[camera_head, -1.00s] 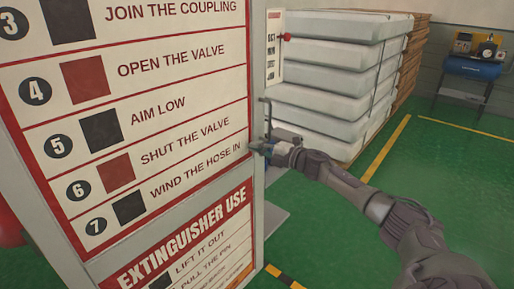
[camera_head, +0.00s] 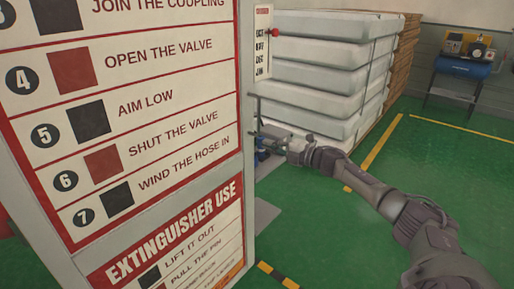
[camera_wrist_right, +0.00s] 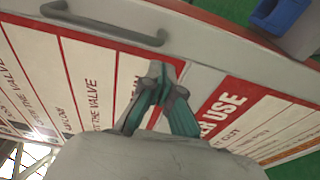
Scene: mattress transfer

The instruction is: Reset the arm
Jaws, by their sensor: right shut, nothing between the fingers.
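My right gripper (camera_head: 265,137) is at the side edge of the tall instruction board (camera_head: 247,200), on the end of my right arm, which comes in from the lower right. In the right wrist view the fingers of the right gripper (camera_wrist_right: 160,75) are teal and grey, and their tips meet with nothing between them. The board's printed face and grey edge (camera_wrist_right: 200,60) lie behind the tips; I cannot tell whether they touch. A grey bar handle (camera_wrist_right: 100,22) is fixed to that edge. My left gripper is not in view.
White wrapped mattresses (camera_head: 320,75) are stacked behind the board, beside brown stacked material (camera_head: 405,60). A blue compressor (camera_head: 465,68) stands on a stand at the back right. A blue object (camera_wrist_right: 280,12) is near the board edge. Green floor (camera_head: 440,150) is open on the right.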

